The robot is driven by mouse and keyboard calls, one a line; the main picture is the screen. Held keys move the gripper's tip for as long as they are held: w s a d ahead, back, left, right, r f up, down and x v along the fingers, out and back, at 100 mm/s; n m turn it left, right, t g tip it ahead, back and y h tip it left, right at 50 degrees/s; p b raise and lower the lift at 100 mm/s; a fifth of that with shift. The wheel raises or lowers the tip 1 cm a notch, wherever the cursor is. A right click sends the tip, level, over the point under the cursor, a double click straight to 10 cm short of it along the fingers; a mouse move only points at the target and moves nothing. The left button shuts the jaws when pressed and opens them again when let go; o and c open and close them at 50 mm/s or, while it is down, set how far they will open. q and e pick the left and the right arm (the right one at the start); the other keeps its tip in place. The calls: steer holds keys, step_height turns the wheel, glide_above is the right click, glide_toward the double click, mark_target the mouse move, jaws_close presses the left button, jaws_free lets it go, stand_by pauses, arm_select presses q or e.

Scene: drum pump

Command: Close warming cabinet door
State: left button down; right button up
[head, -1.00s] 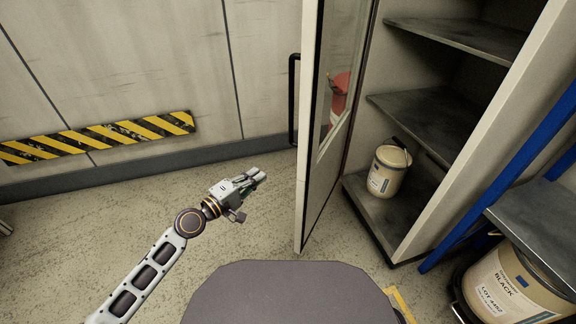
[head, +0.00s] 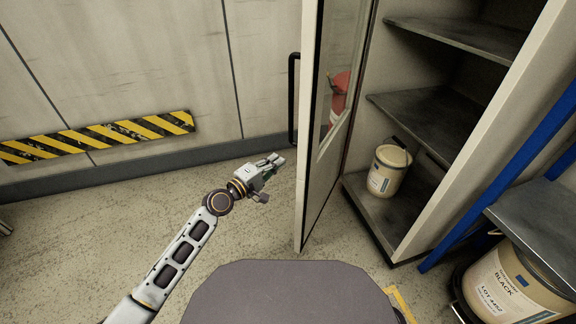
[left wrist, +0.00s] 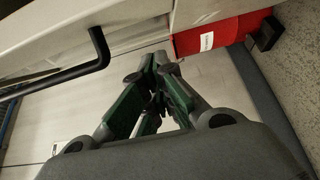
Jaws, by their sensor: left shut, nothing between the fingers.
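The warming cabinet door (head: 318,130) stands wide open in the head view, seen nearly edge-on, with a glass window and a black bar handle (head: 293,98) on its left face. The cabinet (head: 420,100) is open to its right, with dark shelves inside. My left gripper (head: 278,158) is shut and empty, to the left of the door and below the handle, apart from both. In the left wrist view the gripper fingers (left wrist: 155,75) are together, and the black handle (left wrist: 80,72) shows at the upper left, beside them. My right gripper is not in view.
A cream pail (head: 388,172) stands on the cabinet's bottom shelf. A labelled drum (head: 510,285) and a blue post (head: 510,170) are at the right. A red object (head: 338,98) shows through the door window. The floor left of the door is clear.

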arm_select(q)
steer(key=shift+s+d, duration=0.25)
steer(key=shift+d, duration=0.85)
steer(key=shift+s+d, duration=0.25)
steer(key=shift+d, duration=0.8)
